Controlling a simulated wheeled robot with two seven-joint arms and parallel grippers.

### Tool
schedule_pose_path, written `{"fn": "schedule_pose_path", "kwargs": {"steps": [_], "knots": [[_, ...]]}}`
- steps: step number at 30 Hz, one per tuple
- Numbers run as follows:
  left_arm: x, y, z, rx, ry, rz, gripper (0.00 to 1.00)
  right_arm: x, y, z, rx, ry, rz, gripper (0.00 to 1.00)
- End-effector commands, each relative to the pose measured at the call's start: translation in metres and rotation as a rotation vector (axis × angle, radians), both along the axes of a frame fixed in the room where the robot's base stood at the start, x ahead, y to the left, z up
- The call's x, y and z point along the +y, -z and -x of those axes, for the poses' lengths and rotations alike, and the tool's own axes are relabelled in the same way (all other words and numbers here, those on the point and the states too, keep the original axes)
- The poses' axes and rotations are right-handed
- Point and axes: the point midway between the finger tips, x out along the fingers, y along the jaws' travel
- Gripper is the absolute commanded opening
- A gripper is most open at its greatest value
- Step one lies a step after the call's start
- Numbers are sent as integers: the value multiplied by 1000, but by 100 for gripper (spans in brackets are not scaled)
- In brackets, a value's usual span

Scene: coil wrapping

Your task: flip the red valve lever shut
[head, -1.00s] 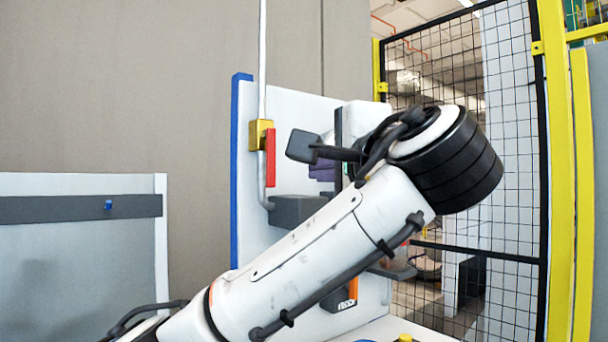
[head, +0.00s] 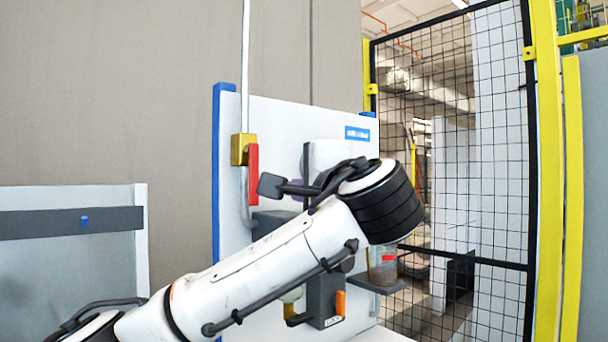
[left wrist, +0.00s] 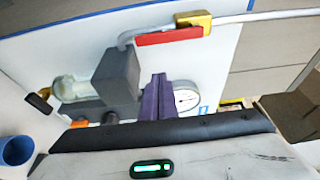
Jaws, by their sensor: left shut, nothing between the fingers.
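The red valve lever (head: 253,174) hangs straight down along the pipe from the yellow valve body (head: 239,149) on the white panel. In the left wrist view the lever (left wrist: 168,36) lies alongside the pipe, next to the yellow body (left wrist: 195,19). My left gripper (left wrist: 158,78) shows there as two purple fingers, shut together and empty. The fingertips appear below the lever in that picture, with a visible gap between them. In the head view my left arm hides most of the gripper, to the right of the lever. My right gripper is in neither view.
A blue cup (left wrist: 17,150) is at the left edge. A glass vessel (head: 382,268) sits on a small shelf at the panel's right. A mesh fence (head: 470,150) stands behind.

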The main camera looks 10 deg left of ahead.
Motion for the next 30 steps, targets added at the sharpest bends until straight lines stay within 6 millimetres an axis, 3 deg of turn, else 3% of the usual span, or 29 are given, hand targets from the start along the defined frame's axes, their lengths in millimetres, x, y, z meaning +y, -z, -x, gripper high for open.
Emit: {"fn": "schedule_pose_path", "kwargs": {"steps": [5,16,30], "knots": [[23,-2,-34,4,-5,0,0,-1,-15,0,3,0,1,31],[44,0,-5,-1,1,-1,0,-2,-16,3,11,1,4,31],[46,1,-2,2,1,-1,0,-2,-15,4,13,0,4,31]]}}
